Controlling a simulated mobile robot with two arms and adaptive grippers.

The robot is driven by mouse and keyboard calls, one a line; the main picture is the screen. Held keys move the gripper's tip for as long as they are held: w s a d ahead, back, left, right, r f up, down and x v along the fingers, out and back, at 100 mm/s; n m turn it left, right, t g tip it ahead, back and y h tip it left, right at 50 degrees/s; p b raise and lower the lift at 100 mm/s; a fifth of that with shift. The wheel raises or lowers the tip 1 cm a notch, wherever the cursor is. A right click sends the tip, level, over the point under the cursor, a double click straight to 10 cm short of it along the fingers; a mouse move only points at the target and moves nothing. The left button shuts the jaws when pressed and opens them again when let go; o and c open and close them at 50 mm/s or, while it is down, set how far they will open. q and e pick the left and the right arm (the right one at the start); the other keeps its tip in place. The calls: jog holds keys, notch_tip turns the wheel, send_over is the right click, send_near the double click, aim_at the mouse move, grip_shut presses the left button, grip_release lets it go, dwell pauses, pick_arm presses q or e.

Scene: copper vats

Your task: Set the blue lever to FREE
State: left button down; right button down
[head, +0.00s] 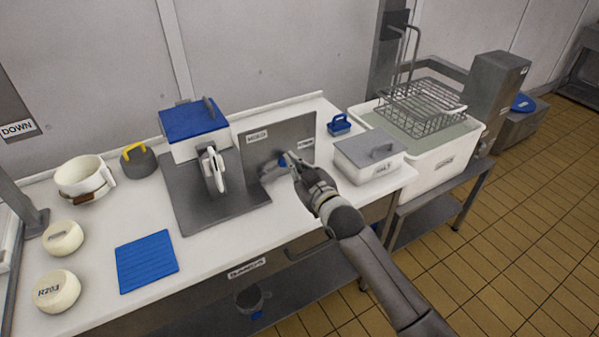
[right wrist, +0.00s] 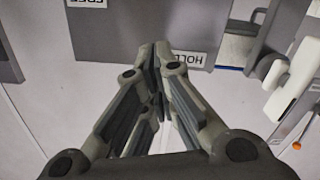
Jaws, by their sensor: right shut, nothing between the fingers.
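The blue lever (head: 283,161) shows as a small blue end beside a grey fitting, low on the front of an upright grey panel (head: 262,152). My right gripper (head: 293,157) is shut and empty, its tips just right of the blue part and partly covering that area. I cannot tell whether they touch. The panel carries two white labels, a left one (head: 257,136) and a right one (head: 306,143), too small to read surely in the head view. In the right wrist view, the shut fingertips (right wrist: 160,48) lie by an upside-down HOLD label (right wrist: 185,58). My left gripper is out of view.
A blue-topped box (head: 194,120) and a white upright handle (head: 213,168) stand left of the panel. A grey-lidded white container (head: 370,160) and a small blue-handled item (head: 339,125) are on the right. A blue mat (head: 146,261) lies at front left.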

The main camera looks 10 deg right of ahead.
jog(key=v, duration=0.3)
jog(key=shift+s, duration=0.15)
jog(key=shift+a+r, duration=0.1)
